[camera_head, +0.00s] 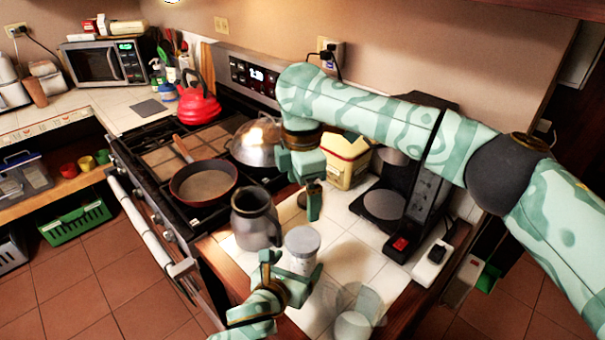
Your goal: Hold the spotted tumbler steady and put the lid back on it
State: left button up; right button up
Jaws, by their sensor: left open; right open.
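The spotted tumbler (302,262) stands upright on the pale tiled counter, right of a grey jug. A round grey top shows on it; I cannot tell whether this is the lid or its inside. No separate lid can be made out with certainty. My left gripper (291,267) is open, with one finger at each side of the tumbler; I cannot tell whether they touch it. My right gripper (307,198) is open, points down, and is above and behind the tumbler in the picture.
The grey jug (255,221) stands close left of the tumbler. A clear glass (356,318) is at the front right. A black coffee maker (418,205) and a yellow-and-white tub (347,163) are behind. A red pan (203,183) sits on the stove. Bare tiles lie right of the tumbler.

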pick_arm(q)
jog(key=p+v, duration=0.2)
jog(key=v, duration=1)
jog(key=shift+s, duration=0.2)
jog(key=shift+a, duration=0.15)
